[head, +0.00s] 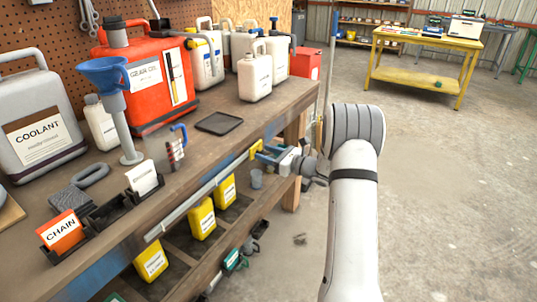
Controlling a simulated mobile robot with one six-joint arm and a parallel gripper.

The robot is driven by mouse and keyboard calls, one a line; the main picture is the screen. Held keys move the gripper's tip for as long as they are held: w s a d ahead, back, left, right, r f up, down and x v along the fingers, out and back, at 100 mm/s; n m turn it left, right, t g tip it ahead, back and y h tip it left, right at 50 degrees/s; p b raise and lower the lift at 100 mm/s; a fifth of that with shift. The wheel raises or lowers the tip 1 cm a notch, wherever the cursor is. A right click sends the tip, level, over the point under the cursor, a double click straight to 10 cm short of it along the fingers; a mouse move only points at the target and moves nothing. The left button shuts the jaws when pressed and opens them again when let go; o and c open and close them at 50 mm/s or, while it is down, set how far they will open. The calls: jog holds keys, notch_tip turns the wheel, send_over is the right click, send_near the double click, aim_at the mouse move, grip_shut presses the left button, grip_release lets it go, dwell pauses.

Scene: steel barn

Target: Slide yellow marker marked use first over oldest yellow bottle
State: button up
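Yellow bottles with white labels stand on the shelf below the bench top: a near one (151,262), a middle one (202,219) and a far one (225,190). Their label text is too small to read, so I cannot tell which is oldest. My gripper (265,154), with blue fingers, is at the bench's front edge, beyond and above the far bottle. A small yellow piece (256,147) shows at its fingertips; it may be the marker, but no writing is legible. I cannot tell whether the fingers are closed on it.
A pale rail (200,194) runs along the bench front above the bottles. The bench top holds a coolant jug (41,120), a red can (145,80), a blue funnel (105,74), a black tray (219,123) and card holders. Open floor lies right; a yellow table (425,40) stands behind.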

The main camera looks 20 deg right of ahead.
jog(key=v, duration=0.7)
jog(key=shift+s+d+p, duration=0.25)
jog(key=shift+s+p, duration=0.05)
jog(key=s+a+r+n+g+h+p, duration=0.1)
jog(key=s+a+r+n+g+p, duration=0.85)
jog(key=s+a+r+n, duration=0.6)
jog(key=s+d+r+n+h+p, duration=0.1)
jog(key=s+r+n+h+p, duration=0.2)
jog(key=s, duration=0.7)
jog(key=s+d+r+n+g+h+p, duration=0.1)
jog(key=s+r+n+h+p, duration=0.2)
jog(key=s+n+h, duration=0.5)
jog(key=shift+s+d+r+n, duration=0.15)
jog(key=shift+s+r+n, duration=0.5)
jog(key=shift+s, duration=0.55)
